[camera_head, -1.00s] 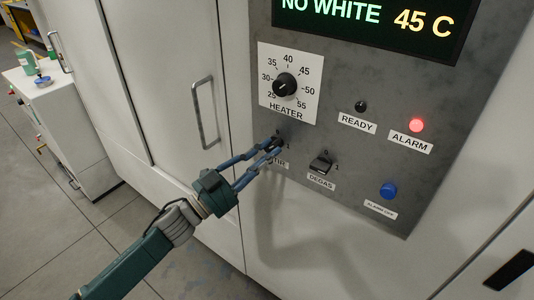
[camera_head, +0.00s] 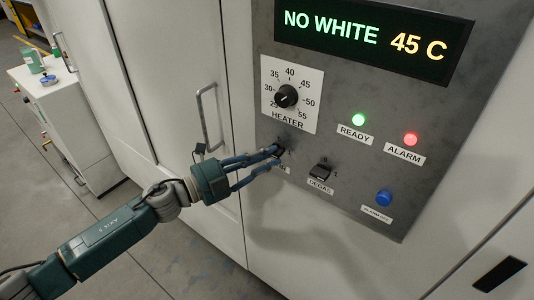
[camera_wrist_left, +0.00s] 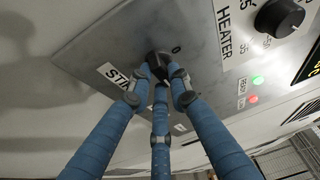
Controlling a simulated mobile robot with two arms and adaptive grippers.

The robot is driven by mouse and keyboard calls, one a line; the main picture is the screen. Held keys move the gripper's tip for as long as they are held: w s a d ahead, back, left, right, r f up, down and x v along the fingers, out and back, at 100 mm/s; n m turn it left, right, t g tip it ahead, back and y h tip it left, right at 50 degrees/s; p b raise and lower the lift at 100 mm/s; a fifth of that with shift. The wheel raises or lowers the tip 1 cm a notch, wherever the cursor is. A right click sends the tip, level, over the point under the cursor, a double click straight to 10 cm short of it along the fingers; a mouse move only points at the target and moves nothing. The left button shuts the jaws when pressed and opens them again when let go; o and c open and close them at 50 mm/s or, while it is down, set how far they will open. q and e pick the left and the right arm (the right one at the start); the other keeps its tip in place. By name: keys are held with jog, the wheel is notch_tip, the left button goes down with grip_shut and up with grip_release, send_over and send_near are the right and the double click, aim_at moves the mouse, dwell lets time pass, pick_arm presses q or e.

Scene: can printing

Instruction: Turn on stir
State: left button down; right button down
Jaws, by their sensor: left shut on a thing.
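The stir switch is a dark knob on the grey control panel (camera_head: 340,130), below the heater dial. It shows between my fingertips in the left wrist view (camera_wrist_left: 158,60), beside a partly covered label reading "STI" (camera_wrist_left: 115,74). My left gripper (camera_head: 277,154) has its blue fingers closed around this switch, and it hides most of the switch and label in the head view. I cannot tell the switch's exact position. My right gripper is not in view.
The heater dial (camera_head: 286,96) is just above, and the DEGAS switch (camera_head: 320,172) is just right of my fingers. The READY lamp (camera_head: 358,119) glows green and the ALARM lamp (camera_head: 410,139) red. A blue alarm button (camera_head: 384,198) is lower right. The display (camera_head: 370,38) reads "NO WHITE 45 C".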

pick_arm(q)
jog(key=shift+m, duration=0.3)
dwell(0.4)
jog(key=c, duration=1.6)
grip_release()
jog(key=v, duration=1.2)
jog(key=shift+r, duration=0.1)
